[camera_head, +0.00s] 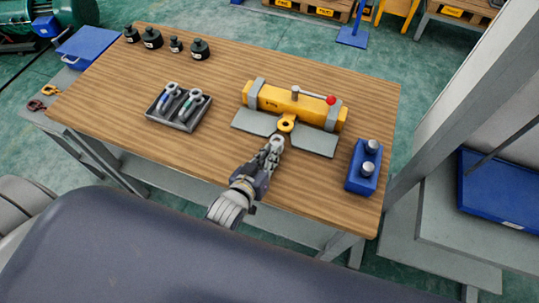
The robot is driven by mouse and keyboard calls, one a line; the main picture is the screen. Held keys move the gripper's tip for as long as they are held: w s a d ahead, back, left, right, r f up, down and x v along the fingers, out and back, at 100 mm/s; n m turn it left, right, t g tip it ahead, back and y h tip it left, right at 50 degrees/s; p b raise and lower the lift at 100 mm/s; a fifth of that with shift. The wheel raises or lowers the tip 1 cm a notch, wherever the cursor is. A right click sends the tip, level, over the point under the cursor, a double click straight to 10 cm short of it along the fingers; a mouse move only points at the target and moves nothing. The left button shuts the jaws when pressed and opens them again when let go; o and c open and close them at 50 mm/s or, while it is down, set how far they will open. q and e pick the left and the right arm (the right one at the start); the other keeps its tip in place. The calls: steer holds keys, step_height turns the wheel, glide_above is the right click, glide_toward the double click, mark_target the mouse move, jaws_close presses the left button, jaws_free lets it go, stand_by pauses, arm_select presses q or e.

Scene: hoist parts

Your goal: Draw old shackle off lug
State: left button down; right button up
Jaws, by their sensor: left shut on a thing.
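A yellow hoist beam (268,97) lies in two grey supports on the wooden table, with a yellow ringed lug (286,124) on its near side. My left gripper (276,144) reaches in from the near edge and is shut just in front of the lug. It grips a small grey metal piece, seemingly the old shackle, mostly hidden by the fingers. I cannot tell whether the shackle still passes through the lug's eye. My right gripper is not in view.
A grey tray (154,113) with two shackles stands left. A blue block (353,182) with two metal studs stands right. Several black weights (152,38) stand at the back left. A red-knobbed lever (331,100) rises by the beam.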

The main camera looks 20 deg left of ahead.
arm_select(q)
steer(key=shift+w, duration=0.15)
steer(key=c, duration=1.6)
jaws_free()
steer(key=shift+o, duration=0.2)
steer(key=v, duration=1)
steer(key=shift+s+a, duration=0.1)
steer(key=shift+s, duration=0.2)
steer(key=shift+v, duration=0.75)
steer(key=shift+w+r, duration=0.1)
steer(key=shift+r, duration=0.05)
